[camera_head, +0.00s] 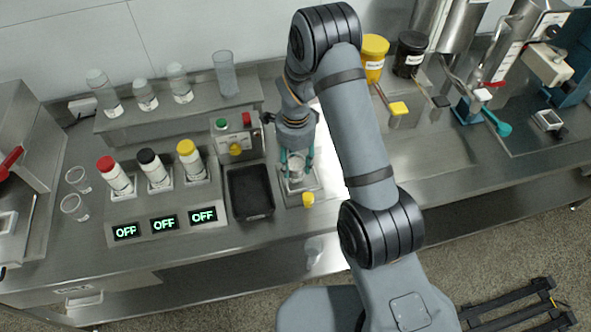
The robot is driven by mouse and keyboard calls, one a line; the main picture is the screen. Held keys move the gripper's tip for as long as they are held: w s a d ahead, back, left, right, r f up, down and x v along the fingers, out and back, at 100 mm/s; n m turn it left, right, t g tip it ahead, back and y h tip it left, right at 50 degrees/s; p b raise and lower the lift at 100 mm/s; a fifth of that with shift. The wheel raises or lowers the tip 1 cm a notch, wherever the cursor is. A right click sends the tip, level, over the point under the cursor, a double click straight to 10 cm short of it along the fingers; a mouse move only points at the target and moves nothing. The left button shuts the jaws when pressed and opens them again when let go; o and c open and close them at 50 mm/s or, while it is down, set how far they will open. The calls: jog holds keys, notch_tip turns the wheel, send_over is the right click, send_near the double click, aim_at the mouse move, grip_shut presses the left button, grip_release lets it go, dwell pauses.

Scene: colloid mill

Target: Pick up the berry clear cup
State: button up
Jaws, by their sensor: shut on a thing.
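My gripper (297,165) points down over the right part of the steel counter, with its teal fingers closed around a small clear cup (296,174). The cup looks upright and sits over a square metal holder (316,186). I cannot tell whether the cup touches the holder or is a little above it. The cup's contents and any berry label cannot be made out.
A black tray (250,192) and a control box with green and red buttons (238,144) are close on the left. A yellow knob (308,199) is just in front. Two other clear cups (78,179) stand far left. Capped bottles (153,168) stand between.

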jog(key=shift+c, duration=1.4)
